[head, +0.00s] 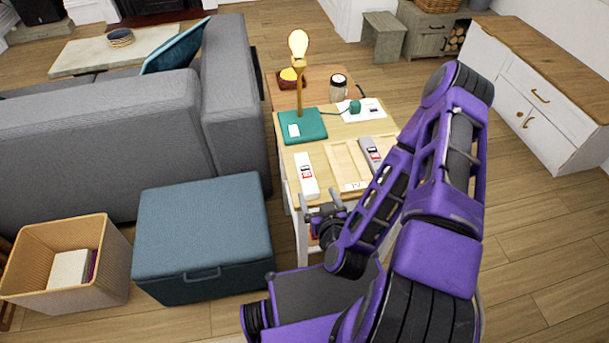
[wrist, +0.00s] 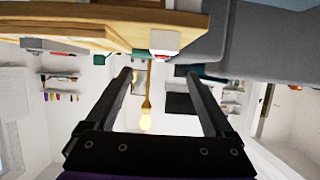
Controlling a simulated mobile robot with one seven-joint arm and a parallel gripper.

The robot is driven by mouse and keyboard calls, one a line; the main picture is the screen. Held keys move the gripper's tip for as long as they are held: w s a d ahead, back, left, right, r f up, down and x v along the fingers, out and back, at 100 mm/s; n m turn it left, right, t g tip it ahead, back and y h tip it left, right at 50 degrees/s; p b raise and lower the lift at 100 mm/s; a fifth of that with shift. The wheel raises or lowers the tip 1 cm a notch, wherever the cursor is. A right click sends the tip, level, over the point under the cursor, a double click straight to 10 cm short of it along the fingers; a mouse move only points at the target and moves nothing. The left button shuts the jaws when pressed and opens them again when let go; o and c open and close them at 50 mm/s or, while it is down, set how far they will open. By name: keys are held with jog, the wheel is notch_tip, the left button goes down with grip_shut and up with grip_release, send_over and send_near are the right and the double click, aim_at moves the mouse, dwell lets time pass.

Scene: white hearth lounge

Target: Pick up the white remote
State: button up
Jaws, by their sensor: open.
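The white remote (head: 307,175) lies on the light wooden side table (head: 318,150), near its left front edge in the head view. It has a small red-and-dark patch. In the wrist view, which looks upside down, the near end of the white remote (wrist: 166,42) shows at the table edge, above and between my fingers. My gripper (head: 320,203) is open and empty, just in front of the table's near edge. Its two fingers (wrist: 160,76) are spread wide in the wrist view and apart from the remote.
A grey remote (head: 370,150) lies on the table right of the white one. A lamp (head: 298,75) stands on a teal base (head: 301,126) behind them. A blue storage box (head: 203,232) and grey sofa (head: 100,140) stand left. Floor at right is free.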

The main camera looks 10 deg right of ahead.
aim_at(307, 176)
jog(key=b+x, duration=0.2)
jog(key=x, duration=0.5)
jog(key=shift+w, duration=0.15)
jog(key=shift+a+x, duration=0.2)
jog(key=shift+x, duration=2.9)
jog(key=shift+r, duration=0.1)
grip_shut()
